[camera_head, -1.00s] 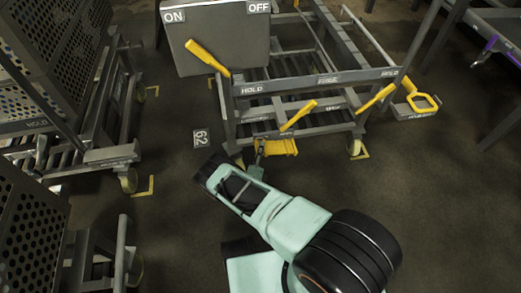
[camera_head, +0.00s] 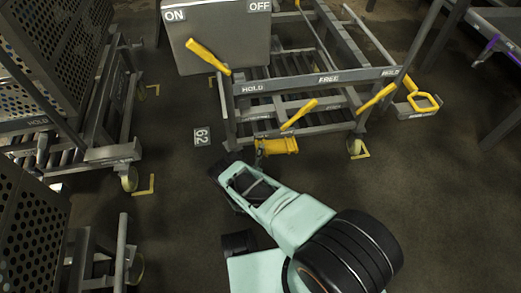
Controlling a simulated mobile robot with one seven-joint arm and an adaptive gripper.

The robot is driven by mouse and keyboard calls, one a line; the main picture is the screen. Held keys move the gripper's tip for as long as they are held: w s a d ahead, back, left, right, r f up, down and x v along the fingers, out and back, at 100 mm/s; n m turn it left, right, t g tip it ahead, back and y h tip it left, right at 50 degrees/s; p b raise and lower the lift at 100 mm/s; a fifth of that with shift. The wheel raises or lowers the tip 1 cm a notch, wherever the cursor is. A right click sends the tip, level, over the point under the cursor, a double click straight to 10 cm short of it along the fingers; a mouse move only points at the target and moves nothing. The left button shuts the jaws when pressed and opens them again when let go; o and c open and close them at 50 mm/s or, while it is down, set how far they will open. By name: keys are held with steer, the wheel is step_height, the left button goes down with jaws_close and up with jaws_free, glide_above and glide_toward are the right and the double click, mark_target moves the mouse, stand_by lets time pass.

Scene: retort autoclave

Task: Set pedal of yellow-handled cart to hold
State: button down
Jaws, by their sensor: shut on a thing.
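The yellow-handled cart (camera_head: 300,85) is a grey metal frame with rollers, at upper centre. Its front bar carries the labels HOLD, FREE and HOLD. Yellow levers stick up at its left corner (camera_head: 208,57), middle front (camera_head: 299,114) and right front (camera_head: 375,98). A yellow pedal-like block (camera_head: 280,146) hangs low at its front left. My gripper (camera_head: 254,157) reaches up from below to the left end of this block. Its fingertips are small and partly hidden, and it appears shut on the block. The exact contact and the pedal's setting cannot be made out.
Grey carts with perforated baskets (camera_head: 30,235) stand along the left. A grey panel marked ON and OFF (camera_head: 215,38) is behind the cart. A yellow loop handle (camera_head: 424,103) sticks out at its right. A floor tag 62 (camera_head: 202,136) lies left; floor at lower right is clear.

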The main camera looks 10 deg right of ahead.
steer(key=c, duration=2)
jaws_free()
steer(key=shift+c, duration=0.2)
